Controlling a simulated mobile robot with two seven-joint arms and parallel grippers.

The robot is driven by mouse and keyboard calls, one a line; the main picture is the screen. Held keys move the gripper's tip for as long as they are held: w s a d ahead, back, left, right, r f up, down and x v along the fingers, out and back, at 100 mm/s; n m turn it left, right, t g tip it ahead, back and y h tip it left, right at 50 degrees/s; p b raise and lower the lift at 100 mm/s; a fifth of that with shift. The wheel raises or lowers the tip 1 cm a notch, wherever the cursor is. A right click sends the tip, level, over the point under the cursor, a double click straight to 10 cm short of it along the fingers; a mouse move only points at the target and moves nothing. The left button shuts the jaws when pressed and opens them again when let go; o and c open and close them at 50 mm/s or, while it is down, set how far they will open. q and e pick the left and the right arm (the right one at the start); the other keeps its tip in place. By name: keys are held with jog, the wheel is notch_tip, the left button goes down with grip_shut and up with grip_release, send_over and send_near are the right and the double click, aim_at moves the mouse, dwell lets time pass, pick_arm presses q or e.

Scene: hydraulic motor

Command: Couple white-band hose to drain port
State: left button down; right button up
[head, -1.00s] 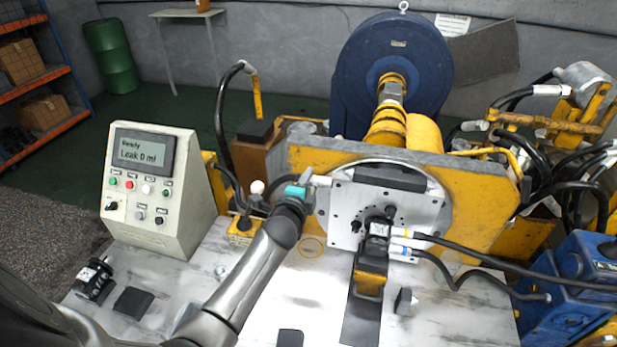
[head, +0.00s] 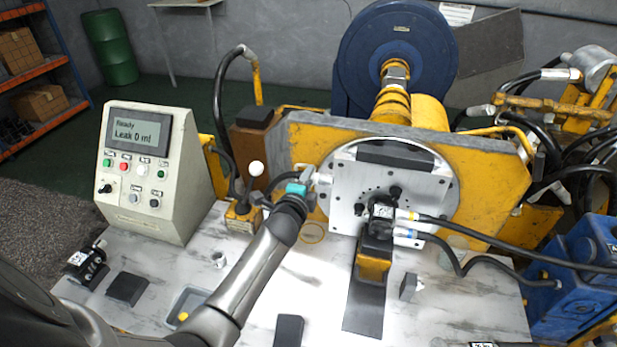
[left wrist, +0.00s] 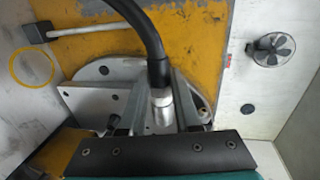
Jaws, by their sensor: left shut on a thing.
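My left gripper (head: 302,186) is at the left edge of the light metal mounting plate (head: 345,200). In the left wrist view its two fingers (left wrist: 158,98) are shut around the end of a black hose (left wrist: 148,35) with a white and silver end fitting (left wrist: 161,105). The hose arches in from behind the gripper in the head view (head: 283,181). The black motor (head: 380,225) sits at the plate's front, with a yellow-banded hose (head: 450,226) and a blue-banded hose (head: 425,239) at its right side. I cannot make out the drain port for certain. My right gripper is out of view.
A control box (head: 150,170) reading "Ready, Leak 0 ml" stands left. The yellow frame (head: 480,180) rises behind; blue equipment (head: 575,265) is at right.

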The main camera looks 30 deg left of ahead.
pick_arm(q)
notch_tip(320, 180, down, 10)
jog(key=b, duration=0.9)
jog(key=shift+f, duration=0.25)
jog(key=shift+d, duration=0.1)
jog(key=w+d+b, duration=0.2)
jog(key=d, duration=0.5)
jog(key=shift+d, duration=0.25)
jog(key=shift+d+r, duration=0.1)
jog(key=shift+d, duration=0.2)
dwell(0.9)
jog(key=shift+w+d+b, duration=0.2)
jog(key=shift+d+b, duration=0.4)
dwell(0.4)
jog(key=c, duration=0.6)
grip_release()
jog(key=shift+o, duration=0.2)
